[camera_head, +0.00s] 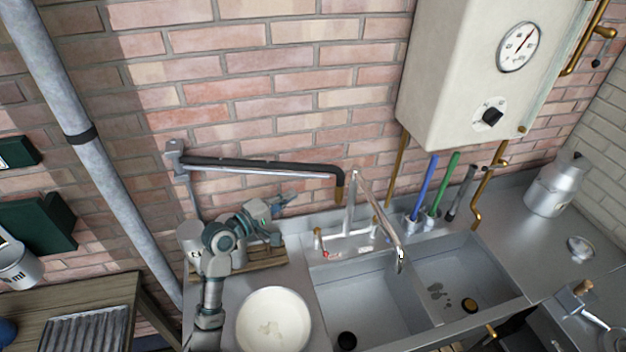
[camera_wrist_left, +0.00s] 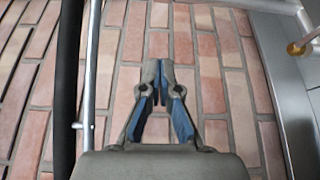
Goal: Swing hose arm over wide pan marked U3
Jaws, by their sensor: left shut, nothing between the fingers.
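The hose arm (camera_head: 260,165) is a dark hose on a pale metal bar, fixed to the brick wall at its left end. It reaches right along the wall and bends down to a brass tip beside the sink tap. A dark hose (camera_wrist_left: 68,80) and a thin metal bar (camera_wrist_left: 90,75) also show at the left of the left wrist view. My left gripper (camera_head: 289,199) is shut and empty, below the hose arm and apart from it. A wide cream pan (camera_head: 273,320) stands on the counter left of the sink; no U3 mark is legible. My right gripper is out of view.
A metal pot (camera_head: 189,236) on a slatted wooden board (camera_head: 262,257) is partly hidden behind my left arm. The sink tap (camera_head: 377,215) rises by the hose tip. Blue (camera_head: 424,190) and green (camera_head: 440,185) handled brushes stand behind the double sink (camera_head: 365,300).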

